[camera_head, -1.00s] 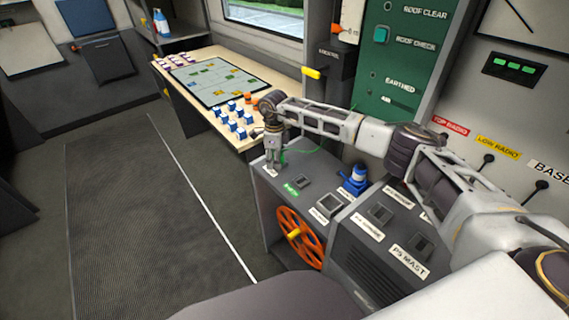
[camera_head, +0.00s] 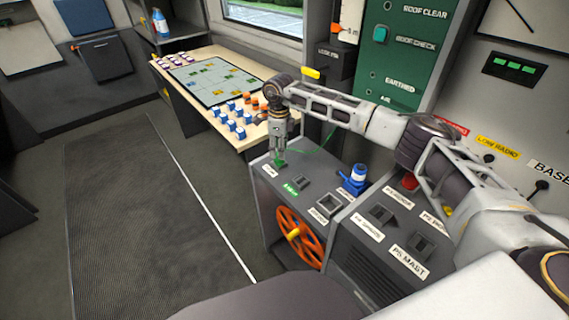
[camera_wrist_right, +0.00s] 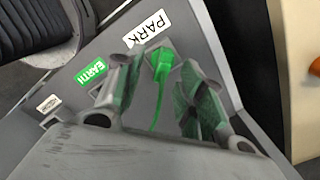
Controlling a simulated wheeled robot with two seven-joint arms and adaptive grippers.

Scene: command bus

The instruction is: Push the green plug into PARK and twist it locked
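The green plug (camera_head: 281,162) stands at the PARK socket at the far left corner of the grey console. In the right wrist view the plug (camera_wrist_right: 162,62) sits beside the white PARK label (camera_wrist_right: 147,29), its green cable trailing toward the camera. How deep it sits and whether it is locked cannot be told. My right gripper (camera_head: 280,151) is just above the plug, pointing down. In the wrist view its fingers (camera_wrist_right: 158,95) are spread with a gap on both sides of the plug. My left gripper is out of view.
The green EARTH label (camera_head: 290,188) and its socket (camera_head: 302,182) are close by. A blue-and-white plug (camera_head: 353,178) stands further right on the console. An orange wheel (camera_head: 299,238) is on the console's front. Blue and orange blocks crowd the table (camera_head: 250,143) behind.

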